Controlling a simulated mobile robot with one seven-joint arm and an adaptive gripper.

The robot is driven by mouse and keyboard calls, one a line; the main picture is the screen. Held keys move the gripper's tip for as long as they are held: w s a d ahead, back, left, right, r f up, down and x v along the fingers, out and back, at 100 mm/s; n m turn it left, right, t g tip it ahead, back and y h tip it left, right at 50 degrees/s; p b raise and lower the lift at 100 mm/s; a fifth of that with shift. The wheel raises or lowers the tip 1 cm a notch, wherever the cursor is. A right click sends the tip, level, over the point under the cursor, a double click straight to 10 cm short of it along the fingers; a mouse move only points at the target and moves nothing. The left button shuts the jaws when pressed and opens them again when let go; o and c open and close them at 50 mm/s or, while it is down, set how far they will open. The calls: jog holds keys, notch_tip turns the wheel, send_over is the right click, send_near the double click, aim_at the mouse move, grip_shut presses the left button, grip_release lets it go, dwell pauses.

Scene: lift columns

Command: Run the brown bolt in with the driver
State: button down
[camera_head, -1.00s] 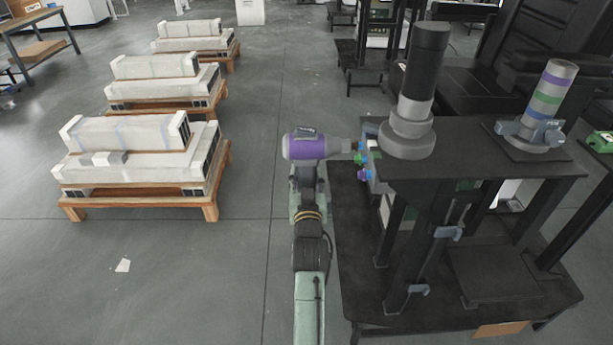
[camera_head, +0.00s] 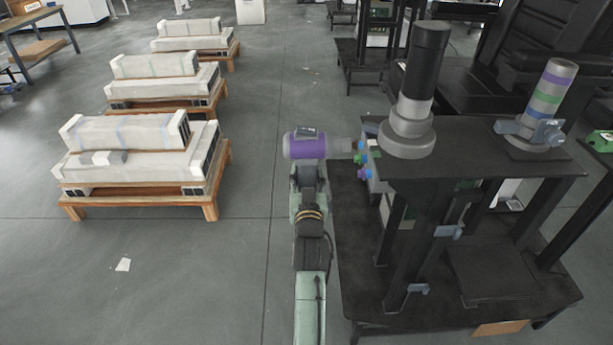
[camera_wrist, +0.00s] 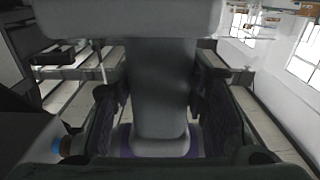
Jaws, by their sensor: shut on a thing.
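The driver (camera_head: 303,147) has a purple body and a grey nose that points right, level, at the side of the black stand. My gripper (camera_wrist: 155,112) is shut on the driver's grey handle (camera_wrist: 158,80), with a finger on each side of it. Blue, green (camera_head: 363,157) and purple (camera_head: 362,174) bolt heads stick out of the panel on the stand's left side. The driver's tip is close to the upper ones; I cannot tell whether it touches one.
The black lift-column stand (camera_head: 470,160) fills the right, with a tall black and grey column (camera_head: 424,80) and a striped column (camera_head: 548,95) on top. Pallets with pale packed parts (camera_head: 130,150) stand at the left.

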jog(key=shift+d+r, duration=0.2)
jog(key=shift+d, duration=1.15)
dwell(2.2)
jog(key=shift+a, duration=0.15)
jog(key=shift+a+p, duration=0.8)
jog(key=shift+a, duration=1.7)
jog(key=shift+a+b, duration=0.35)
jog(key=shift+a, duration=1.65)
